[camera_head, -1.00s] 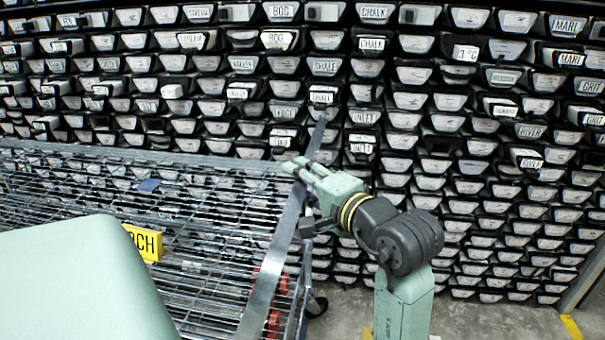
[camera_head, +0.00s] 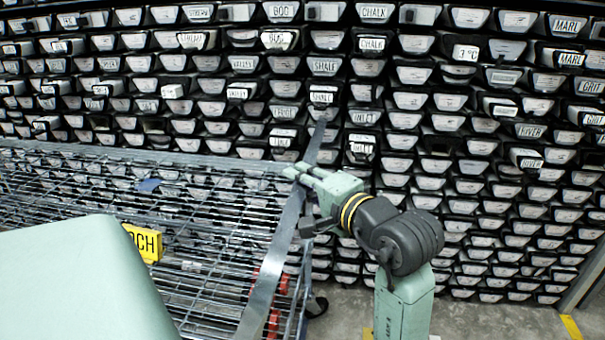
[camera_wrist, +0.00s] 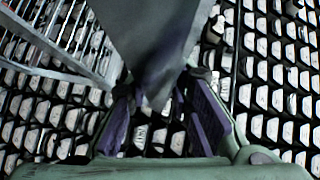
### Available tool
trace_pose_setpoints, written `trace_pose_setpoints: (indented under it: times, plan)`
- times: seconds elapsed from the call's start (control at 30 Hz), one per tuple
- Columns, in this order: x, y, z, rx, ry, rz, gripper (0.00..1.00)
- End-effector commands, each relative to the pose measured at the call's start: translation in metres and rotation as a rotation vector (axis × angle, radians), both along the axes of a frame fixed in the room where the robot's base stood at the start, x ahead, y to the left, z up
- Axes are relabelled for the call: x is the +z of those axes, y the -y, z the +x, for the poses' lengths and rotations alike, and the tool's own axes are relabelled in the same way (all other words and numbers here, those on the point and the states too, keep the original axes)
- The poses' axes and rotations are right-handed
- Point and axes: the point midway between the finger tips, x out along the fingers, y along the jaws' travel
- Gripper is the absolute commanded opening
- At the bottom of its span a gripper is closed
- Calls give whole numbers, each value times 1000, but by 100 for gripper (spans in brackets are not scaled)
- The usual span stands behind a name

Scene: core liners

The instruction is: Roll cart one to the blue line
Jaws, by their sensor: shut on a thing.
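A wire-mesh cart (camera_head: 215,240) fills the lower left of the head view. A long flat grey metal bar (camera_head: 268,268) runs along its right side. No number shows on the cart, so I cannot tell which cart it is. My gripper (camera_head: 297,173) is at this bar, and in the wrist view the grey bar (camera_wrist: 155,45) passes between the purple-padded fingers (camera_wrist: 165,118). My gripper is shut on the bar; the exact contact is partly hidden. No blue line is visible in either view.
A wall of stacked, labelled core trays (camera_head: 420,75) stands behind the cart. A yellow sign (camera_head: 146,243) ending in "OCH" and a small blue piece (camera_head: 149,186) are at the cart. Bare floor (camera_head: 490,322) with yellow marks (camera_head: 570,326) shows at lower right.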

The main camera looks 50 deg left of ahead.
Motion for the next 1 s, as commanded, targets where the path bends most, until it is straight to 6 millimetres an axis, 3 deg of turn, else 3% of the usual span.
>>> trace_pose_setpoints:
  times: [1.0]
  plan:
    - [1,-15,-16,10,2,2,0]
